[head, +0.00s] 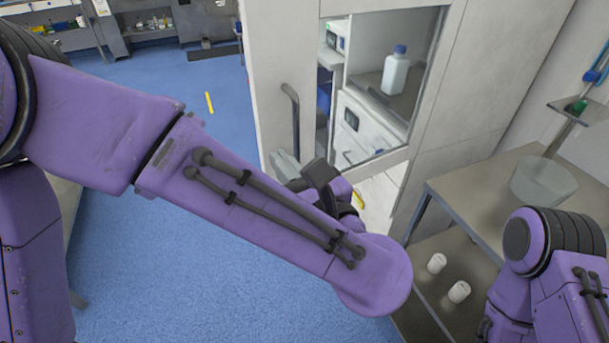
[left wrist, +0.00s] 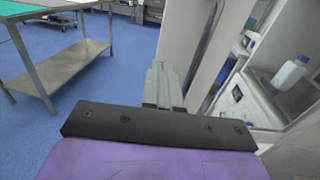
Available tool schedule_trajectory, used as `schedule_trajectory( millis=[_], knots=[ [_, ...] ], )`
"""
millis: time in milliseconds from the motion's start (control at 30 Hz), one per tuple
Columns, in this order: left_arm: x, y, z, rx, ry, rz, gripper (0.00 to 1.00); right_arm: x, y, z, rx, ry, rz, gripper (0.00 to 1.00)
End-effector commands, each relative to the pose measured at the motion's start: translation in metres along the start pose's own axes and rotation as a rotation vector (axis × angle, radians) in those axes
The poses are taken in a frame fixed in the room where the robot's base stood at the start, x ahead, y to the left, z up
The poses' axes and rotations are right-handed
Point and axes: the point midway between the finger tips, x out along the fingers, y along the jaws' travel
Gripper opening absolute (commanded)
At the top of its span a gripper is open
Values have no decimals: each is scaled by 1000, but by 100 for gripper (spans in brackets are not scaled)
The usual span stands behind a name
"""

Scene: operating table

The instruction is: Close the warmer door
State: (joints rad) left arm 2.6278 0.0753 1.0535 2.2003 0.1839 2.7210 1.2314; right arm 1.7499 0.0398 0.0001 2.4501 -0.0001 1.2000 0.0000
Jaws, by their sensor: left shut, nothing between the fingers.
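The warmer door (head: 270,78) is a pale panel with a glass window and a dark upright handle (head: 291,115) near its left edge. How far it stands open I cannot tell. The door also shows in the left wrist view (left wrist: 182,42), steeply angled. My left gripper (head: 284,163) is shut and empty at the door's lower left, just below the handle; my forearm hides part of it. Its grey fingers (left wrist: 163,83) lie together in front of the door in the left wrist view. Whether they touch it I cannot tell. My right gripper is out of view.
A white bottle with a blue cap (head: 396,72) and white devices (head: 368,128) show through the window. A metal table (head: 470,195) stands at right, with white containers (head: 459,291) on its lower shelf. Blue floor (head: 160,250) is open at left.

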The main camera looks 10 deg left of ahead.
Motion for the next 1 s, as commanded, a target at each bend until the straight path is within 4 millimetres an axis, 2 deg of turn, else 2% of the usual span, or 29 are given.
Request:
schedule_trajectory(
  millis=[100,233,367,767,867,1000],
  knots=[
    [23,0,2,3,4,2,0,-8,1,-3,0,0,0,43],
    [38,-1,1,2,2,-1,0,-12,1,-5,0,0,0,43],
    [46,-1,0,2,0,-3,0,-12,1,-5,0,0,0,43],
    [48,-1,-1,3,0,-8,0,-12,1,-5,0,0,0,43],
    [56,0,-1,2,2,-25,0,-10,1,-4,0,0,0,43],
    [80,0,-3,0,6,-75,0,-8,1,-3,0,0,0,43]
  ],
)
